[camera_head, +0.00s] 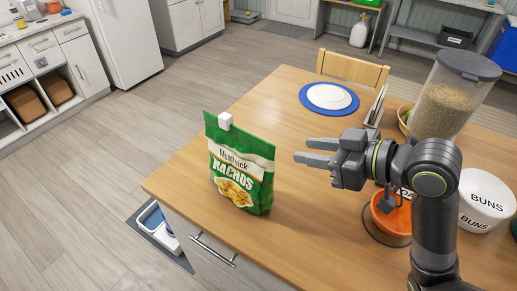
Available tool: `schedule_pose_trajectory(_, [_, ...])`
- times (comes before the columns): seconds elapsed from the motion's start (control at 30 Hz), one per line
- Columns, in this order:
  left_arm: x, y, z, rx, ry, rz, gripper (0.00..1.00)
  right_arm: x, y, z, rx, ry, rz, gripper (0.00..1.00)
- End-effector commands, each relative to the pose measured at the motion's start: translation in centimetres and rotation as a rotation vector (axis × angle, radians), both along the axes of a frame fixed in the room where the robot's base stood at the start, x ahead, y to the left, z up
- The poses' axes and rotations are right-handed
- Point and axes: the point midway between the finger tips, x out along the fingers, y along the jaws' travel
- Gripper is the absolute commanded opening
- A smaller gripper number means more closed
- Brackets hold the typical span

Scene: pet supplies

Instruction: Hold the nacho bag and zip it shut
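The green nacho bag (240,170) stands upright on the wooden table (300,215), close to its left edge. Its front faces me with a white label band. A small white slider (225,121) sits at the left end of its top edge. My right gripper (302,150) is to the right of the bag, apart from it, with its fingers pointing left. A gap shows between the two fingers and nothing is between them. My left gripper is not in view.
An orange bowl (393,217) and a white BUNS tub (485,200) are near my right arm. A large grain-filled container (450,98) stands behind it. A white plate on a blue mat (307,106) lies farther back. The table between bag and bowl is clear.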

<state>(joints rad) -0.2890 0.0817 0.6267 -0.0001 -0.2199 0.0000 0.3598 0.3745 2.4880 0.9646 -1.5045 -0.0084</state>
Motion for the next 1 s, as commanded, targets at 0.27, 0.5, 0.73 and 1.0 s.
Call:
schedule_pose_trajectory(0.27, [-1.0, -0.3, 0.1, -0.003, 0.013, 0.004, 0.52, 1.5, 1.9, -0.8, 0.004, 0.004, 0.003, 0.32])
schedule_pose_trajectory(0.5, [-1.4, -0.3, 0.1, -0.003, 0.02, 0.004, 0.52, 2.9, 3.8, -1.8, 0.004, 0.005, 0.004, 0.32])
schedule_pose_trajectory(0.73, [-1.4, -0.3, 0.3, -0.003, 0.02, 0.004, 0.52, 4.6, 5.8, -2.9, 0.004, 0.005, 0.005, 0.32])
schedule_pose_trajectory(1.0, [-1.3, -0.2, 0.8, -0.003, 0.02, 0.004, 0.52, 6.9, 8.4, -4.3, 0.003, 0.006, 0.003, 0.32])
